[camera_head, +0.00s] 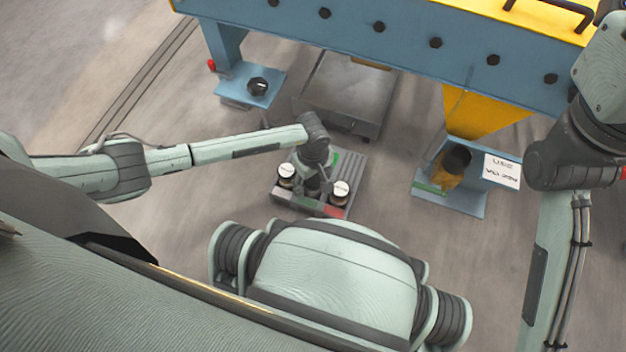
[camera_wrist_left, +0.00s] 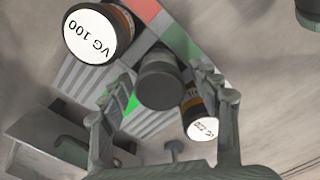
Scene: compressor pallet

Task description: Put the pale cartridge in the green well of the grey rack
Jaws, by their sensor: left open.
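The grey ribbed rack (camera_head: 348,160) stands on the floor in the middle of the head view. Two white-topped cartridges, one on the left (camera_head: 287,171) and one on the right (camera_head: 339,190), stand on it. In the left wrist view their lids read VG 100 (camera_wrist_left: 90,35) and VG 220 (camera_wrist_left: 202,127). A dark grey cylinder (camera_wrist_left: 160,80) stands between them. I cannot tell which is the pale cartridge. A green patch (camera_wrist_left: 131,103) shows beside the cylinder. My left gripper (camera_head: 313,184) is open over the rack, its fingers (camera_wrist_left: 160,92) either side of the cylinder; contact is unclear.
A grey metal box (camera_head: 348,92) lies behind the rack. A blue and yellow frame (camera_head: 400,35) crosses the back. Its feet, left (camera_head: 250,84) and right (camera_head: 450,192), flank the area. Bare floor lies left of the rack.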

